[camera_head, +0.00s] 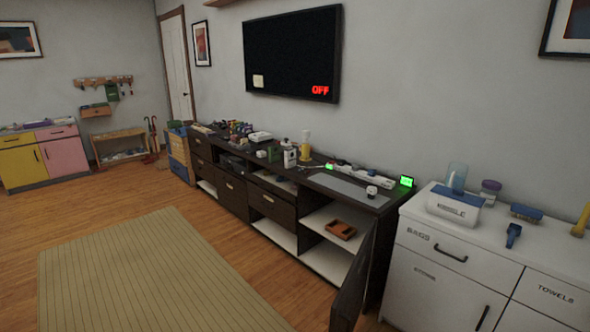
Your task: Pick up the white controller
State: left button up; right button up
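I cannot pick out the white controller with certainty. A long dark media console (238,200) stands under the TV and carries many small items. Among them are a flat white item (260,137), a long white item (375,177) near the wall, and a small white item (371,191) on a grey mat (345,188). They are too small to tell whether any is the controller. Neither of my grippers shows in the head view.
A cabinet door (355,285) of the console hangs open toward the room. A white cabinet (450,265) stands close by on the right. A striped rug (150,275) lies on the wooden floor, which is clear in front of the console.

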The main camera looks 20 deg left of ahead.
aim_at(289, 156)
jog(key=z, duration=0.05)
jog(key=k, duration=0.45)
jog(key=u, duration=1)
jog(key=i, duration=1.75)
jog(key=u, duration=0.25)
jog(key=i, duration=1.3)
jog(key=z, duration=0.45)
